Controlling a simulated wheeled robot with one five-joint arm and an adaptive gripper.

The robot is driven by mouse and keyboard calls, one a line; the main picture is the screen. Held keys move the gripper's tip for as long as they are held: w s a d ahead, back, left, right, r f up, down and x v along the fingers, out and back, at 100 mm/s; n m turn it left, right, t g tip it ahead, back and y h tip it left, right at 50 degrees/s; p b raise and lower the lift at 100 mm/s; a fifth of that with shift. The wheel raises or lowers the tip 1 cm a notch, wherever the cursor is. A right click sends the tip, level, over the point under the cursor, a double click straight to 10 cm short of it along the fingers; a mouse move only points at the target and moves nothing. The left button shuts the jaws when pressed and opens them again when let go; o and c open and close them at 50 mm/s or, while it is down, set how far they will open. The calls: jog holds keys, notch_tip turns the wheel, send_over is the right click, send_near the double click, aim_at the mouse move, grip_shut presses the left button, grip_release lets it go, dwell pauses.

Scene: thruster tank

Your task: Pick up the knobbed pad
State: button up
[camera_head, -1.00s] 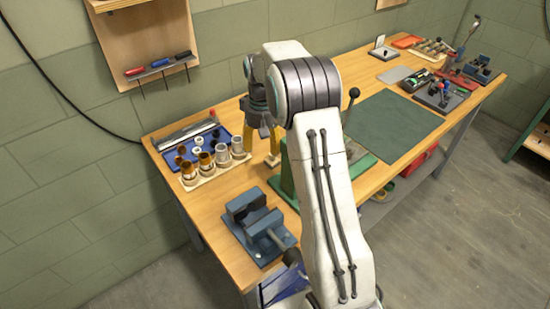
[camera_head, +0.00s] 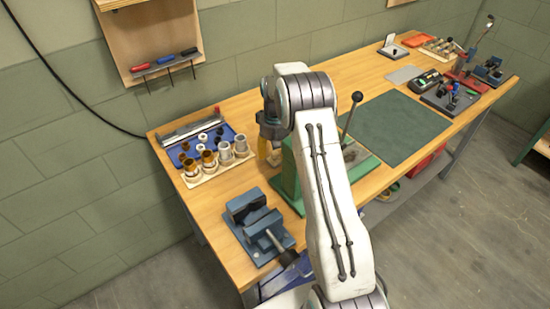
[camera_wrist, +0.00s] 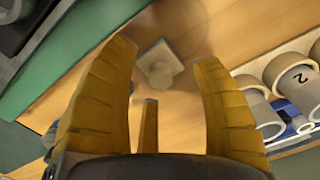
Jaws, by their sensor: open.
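The knobbed pad (camera_wrist: 158,68) is a small pale square with a round knob on top. In the wrist view it lies on the wooden bench, seen between and beyond my fingertips. My gripper (camera_wrist: 165,58) is open, with two yellow ribbed fingers on either side of the pad in the picture and a third, shorter-looking finger below it. Nothing is held. In the head view my gripper (camera_head: 264,148) points down over the bench, and I cannot make out the pad there; my arm and gripper cover that area.
The green press base (camera_head: 290,185) stands close to the right of my gripper in the head view. A rack of cups (camera_head: 215,165) and a blue tray (camera_head: 187,148) are to its left. A blue vise (camera_head: 258,228) is nearer. A dark green mat (camera_head: 395,125) lies clear further right.

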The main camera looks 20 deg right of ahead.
jog(key=shift+f, duration=1.45)
jog(key=shift+o, duration=0.3)
jog(key=c, duration=0.9)
